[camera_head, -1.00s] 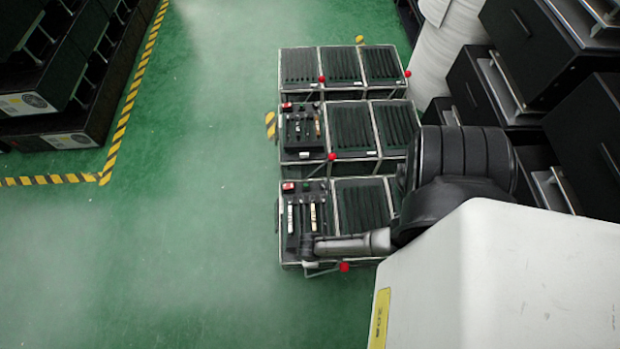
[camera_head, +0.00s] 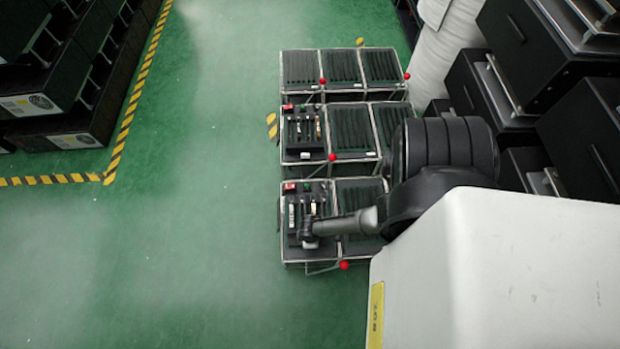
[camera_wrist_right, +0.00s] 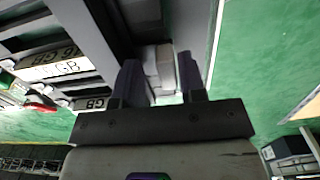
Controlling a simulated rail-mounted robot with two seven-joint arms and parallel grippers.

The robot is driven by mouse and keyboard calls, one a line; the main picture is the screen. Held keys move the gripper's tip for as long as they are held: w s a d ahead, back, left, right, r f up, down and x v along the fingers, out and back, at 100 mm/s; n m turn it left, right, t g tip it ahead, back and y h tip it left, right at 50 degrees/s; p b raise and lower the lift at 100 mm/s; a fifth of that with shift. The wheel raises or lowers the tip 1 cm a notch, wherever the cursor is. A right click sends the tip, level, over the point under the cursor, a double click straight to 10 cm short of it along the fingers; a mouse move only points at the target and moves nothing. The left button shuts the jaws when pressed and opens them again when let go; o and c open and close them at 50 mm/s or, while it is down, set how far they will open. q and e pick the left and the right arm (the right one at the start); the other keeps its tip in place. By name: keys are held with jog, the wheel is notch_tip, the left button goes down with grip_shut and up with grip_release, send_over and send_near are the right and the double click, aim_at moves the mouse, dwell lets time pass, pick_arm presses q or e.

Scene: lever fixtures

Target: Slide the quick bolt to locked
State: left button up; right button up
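My right gripper (camera_head: 309,232) is over the control panel (camera_head: 293,249) of the nearest fixture in the head view, and my arm hides part of that panel. In the right wrist view its two fingers (camera_wrist_right: 158,62) are spread apart. A grey block (camera_wrist_right: 151,64), possibly the quick bolt's handle, shows between them; I cannot tell whether they touch it. Pale labelled strips (camera_wrist_right: 55,68) lie to the left of the fingers. The bolt itself is not clearly visible in the head view. My left gripper is not in view.
Two similar fixtures stand behind, the middle one with a panel (camera_head: 303,128). Red-knobbed levers (camera_head: 344,265) stick out from the fixtures' fronts. Black cabinets (camera_head: 490,85) crowd the right.

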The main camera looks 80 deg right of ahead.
jog(key=shift+o, duration=0.2)
jog(key=shift+a, duration=0.15)
jog(key=shift+r, duration=0.2)
notch_tip(320, 180, up, 13)
jog(key=p, duration=0.9)
jog(key=shift+r, duration=0.2)
jog(key=shift+s, duration=0.1)
